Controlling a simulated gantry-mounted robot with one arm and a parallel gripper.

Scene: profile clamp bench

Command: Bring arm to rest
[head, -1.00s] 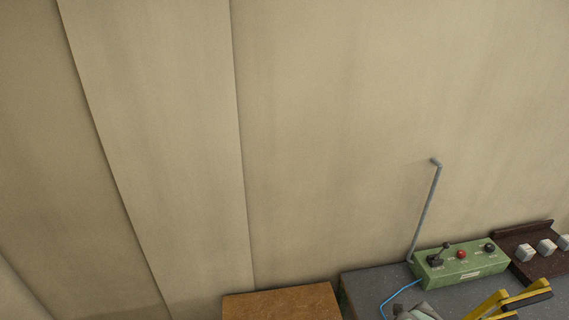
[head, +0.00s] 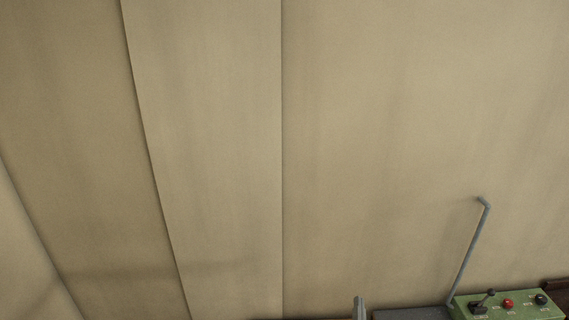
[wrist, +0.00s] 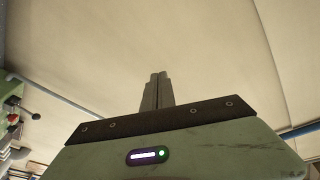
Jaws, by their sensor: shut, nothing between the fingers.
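My gripper (wrist: 158,78) shows in the wrist view with its two grey fingers together and nothing between them. The fingers point up the picture against the plain beige wall, clear of any object. The green gripper body has a dark plate across it and a small lit display. In the head view a small grey upright piece (head: 358,308) shows at the bottom edge; I cannot tell whether it is part of my gripper.
A green control box (head: 508,304) with a lever and red and black knobs sits at the bottom right of the head view. A thin bent grey rod (head: 469,252) rises beside it. The beige wall (head: 390,130) fills most of the view. The box also shows at the wrist view's left edge (wrist: 9,92).

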